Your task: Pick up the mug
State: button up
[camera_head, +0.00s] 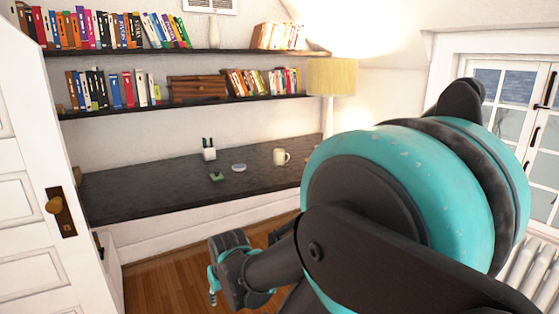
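A cream-coloured mug (279,157) stands upright on the dark desk (130,184), right of the desk's middle, with its handle towards the right. The gripper end of my arm hangs low in front of the desk, left of and below the mug in the picture. My arm's large teal and dark grey links fill the right foreground. The fingers are small and partly turned away, so I cannot tell if they are open or shut. The mug is apart from my arm.
A white pen cup (209,154), a small round dish (239,168) and a small green item (217,177) are on the desk. A lamp (331,80) stands at its right end. Bookshelves (190,97) hang above. A white door (35,210) is at left, windows (515,105) at right.

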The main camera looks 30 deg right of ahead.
aim_at(278, 155)
jog(key=i+l+z, duration=0.2)
jog(key=i+l, duration=0.45)
jog(key=l, duration=0.15)
